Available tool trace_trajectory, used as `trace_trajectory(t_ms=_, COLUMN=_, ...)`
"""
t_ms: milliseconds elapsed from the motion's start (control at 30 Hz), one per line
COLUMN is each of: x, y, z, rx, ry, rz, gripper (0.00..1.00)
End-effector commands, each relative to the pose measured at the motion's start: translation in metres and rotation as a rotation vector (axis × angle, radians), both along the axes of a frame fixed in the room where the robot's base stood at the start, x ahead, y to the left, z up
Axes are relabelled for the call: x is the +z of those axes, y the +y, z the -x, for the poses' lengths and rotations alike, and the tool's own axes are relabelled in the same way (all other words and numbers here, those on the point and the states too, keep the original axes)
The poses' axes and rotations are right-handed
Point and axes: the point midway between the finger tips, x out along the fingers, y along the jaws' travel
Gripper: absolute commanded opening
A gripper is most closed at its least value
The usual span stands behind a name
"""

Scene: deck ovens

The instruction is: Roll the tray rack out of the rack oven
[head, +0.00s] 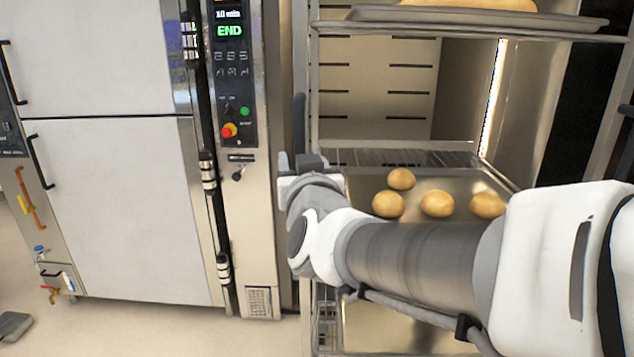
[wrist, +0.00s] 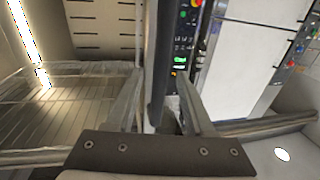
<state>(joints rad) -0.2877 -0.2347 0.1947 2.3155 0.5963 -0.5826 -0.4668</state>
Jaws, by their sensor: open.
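The tray rack (head: 314,85) stands in the open rack oven (head: 455,95). Its upper tray (head: 400,14) carries a loaf, and a lower tray (head: 450,182) carries several round rolls. A dark upright bar (head: 299,120) stands at the rack's left post; whether it belongs to the rack or the oven is unclear. My gripper (head: 303,163) is at the bar's lower part. In the wrist view my open gripper (wrist: 160,100) has the bar (wrist: 158,60) between its fingers. Contact with either finger cannot be told. My arm hides part of the lower rack.
The control panel (head: 230,75) showing END is left of the rack. Further left are large white oven doors (head: 125,205) with dark handles. The floor (head: 190,330) in front of them is largely clear, with a grey object (head: 14,325) at the far left.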

Motion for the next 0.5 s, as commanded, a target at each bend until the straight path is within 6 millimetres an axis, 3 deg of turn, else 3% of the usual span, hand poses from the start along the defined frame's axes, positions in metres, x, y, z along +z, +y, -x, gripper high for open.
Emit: trace_trajectory(t_ms=500, x=0.003, y=-0.014, z=0.086, rx=0.0, ry=-0.003, rz=0.0, gripper=0.53)
